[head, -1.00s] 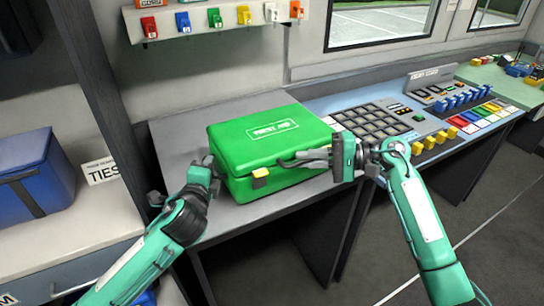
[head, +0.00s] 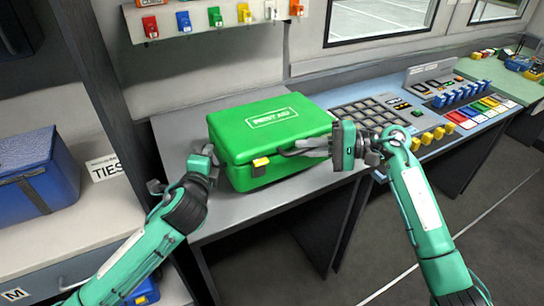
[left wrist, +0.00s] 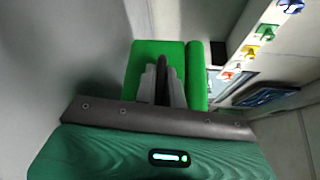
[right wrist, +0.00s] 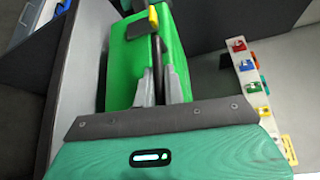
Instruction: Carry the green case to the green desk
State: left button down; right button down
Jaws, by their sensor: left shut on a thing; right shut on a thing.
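The green case (head: 270,132), with a white FIRST AID label, is over the grey desk at the middle of the head view. I cannot tell whether it is clear of the desktop. My left gripper (head: 206,160) is shut on a handle at its left side. The left wrist view shows the fingers around a dark bar (left wrist: 162,75) against the case. The green desk (head: 490,68) is at the far right, partly cut off by the frame.
A console (head: 398,108) with dark keys and coloured switches stands right of the case. A shelf at the left holds a blue case (head: 38,165) and a TIES sign (head: 104,168). Open floor (head: 400,240) lies at the front right.

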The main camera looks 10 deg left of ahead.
pick_arm(q)
jog(key=shift+r, duration=0.1)
pick_arm(e)
jog(key=shift+s+r, duration=0.1)
